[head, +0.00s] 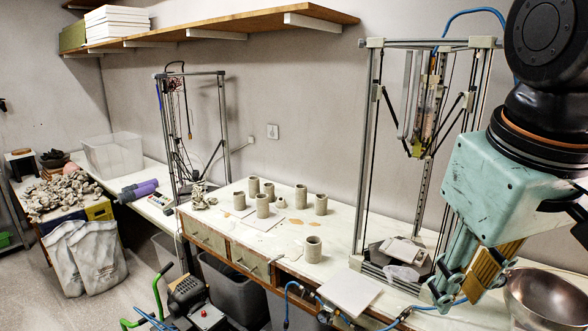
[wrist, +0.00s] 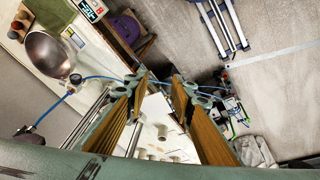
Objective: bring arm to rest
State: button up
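My gripper (head: 458,292) hangs at the right of the head view, pointing down above the right end of the workbench (head: 335,236). In the wrist view my gripper (wrist: 160,84) shows two wood-coloured finger pads set apart, with a gap between them. Nothing is held in the gap. The bench and several small clay cups show far beyond it. My arm comes in from the upper right of the head view.
A metal bowl (head: 545,298) is close to the right of my gripper. A delta printer frame (head: 365,150) stands just left of it, and a blue hose (head: 400,318) runs below. Several clay cups (head: 313,249) and a pale square slab (head: 350,291) are on the bench.

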jog(key=s+a+f+m+b, duration=0.2)
jog(key=s+f, duration=0.2)
jog(key=s, duration=0.4)
jog(key=shift+s+t+y, duration=0.3)
jog(key=shift+t, duration=0.1)
jog(key=shift+d, duration=0.1)
dwell(2.5)
